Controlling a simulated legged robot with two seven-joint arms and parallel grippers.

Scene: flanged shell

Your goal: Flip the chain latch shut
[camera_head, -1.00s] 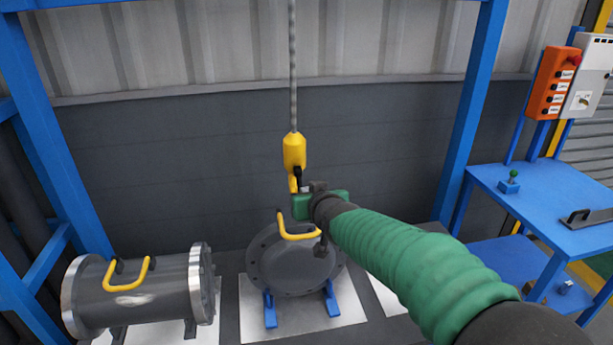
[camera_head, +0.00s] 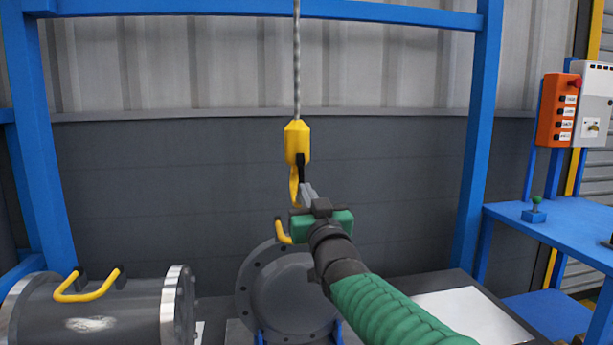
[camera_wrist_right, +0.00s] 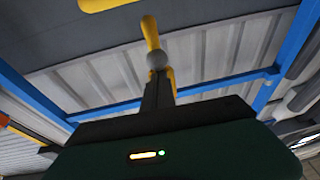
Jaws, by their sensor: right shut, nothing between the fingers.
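The yellow chain hook (camera_head: 297,143) hangs from the chain (camera_head: 297,60) above the round flanged cover. Its dark latch (camera_head: 301,167) shows at the hook's right side; whether it is open or shut I cannot tell. My right gripper (camera_head: 308,191) is shut and empty, its fingertips close to the hook's lower curve; I cannot tell if they touch. In the right wrist view the shut fingers (camera_wrist_right: 158,88) point up at the yellow hook (camera_wrist_right: 152,35), partly hiding it. My left gripper is not in view.
The flanged cover (camera_head: 285,300) with a yellow handle (camera_head: 283,232) stands below the hook. A grey flanged cylinder (camera_head: 100,315) lies at the left. Blue frame posts (camera_head: 478,130) stand around. A blue table (camera_head: 560,228) and an orange control box (camera_head: 558,108) are at the right.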

